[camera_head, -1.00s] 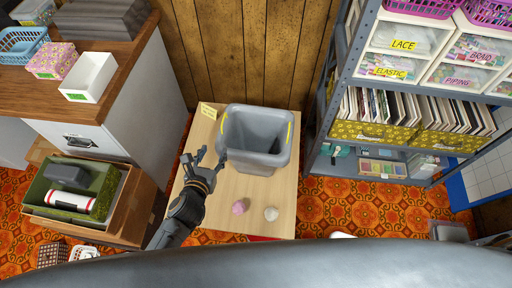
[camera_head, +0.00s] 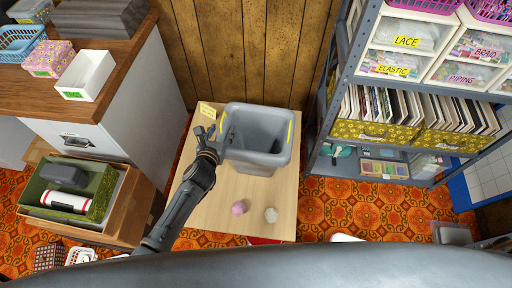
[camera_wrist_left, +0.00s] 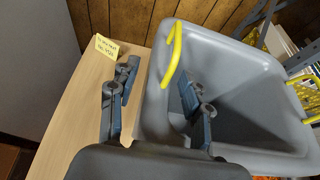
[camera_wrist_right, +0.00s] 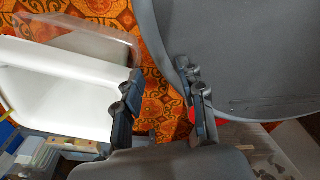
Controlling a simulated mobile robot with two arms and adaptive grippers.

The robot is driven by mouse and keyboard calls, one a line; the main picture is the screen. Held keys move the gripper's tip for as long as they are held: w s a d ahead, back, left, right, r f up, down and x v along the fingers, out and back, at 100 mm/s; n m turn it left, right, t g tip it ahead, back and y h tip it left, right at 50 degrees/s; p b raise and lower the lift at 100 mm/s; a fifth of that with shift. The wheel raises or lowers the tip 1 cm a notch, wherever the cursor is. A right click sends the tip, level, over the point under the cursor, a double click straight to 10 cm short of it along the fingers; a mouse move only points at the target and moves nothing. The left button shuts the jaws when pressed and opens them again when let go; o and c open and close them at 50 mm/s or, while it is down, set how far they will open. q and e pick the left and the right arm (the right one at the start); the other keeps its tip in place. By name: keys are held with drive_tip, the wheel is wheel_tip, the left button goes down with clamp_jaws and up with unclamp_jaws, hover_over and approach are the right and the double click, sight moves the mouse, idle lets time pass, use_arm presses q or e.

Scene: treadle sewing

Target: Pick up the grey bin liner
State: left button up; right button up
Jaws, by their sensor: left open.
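The grey bin liner (camera_head: 262,132), an open-topped tub with yellow handles at two sides, stands upright on a light wooden table. My left gripper (camera_head: 213,133) is at its left side. In the left wrist view the liner (camera_wrist_left: 235,75) fills the right, and my open left gripper (camera_wrist_left: 157,88) straddles its near-left rim. One finger is outside above the table and the other is over the inside. I cannot tell whether either touches the wall. My right gripper (camera_wrist_right: 160,92) shows only in its wrist view, with its fingers apart and nothing seen between them.
A pink lump (camera_head: 239,208) and a cream lump (camera_head: 271,214) lie in front. A metal shelf (camera_head: 335,110) stands right, a cabinet (camera_head: 140,110) left, and a wooden wall behind.

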use_arm(q)
clamp_jaws()
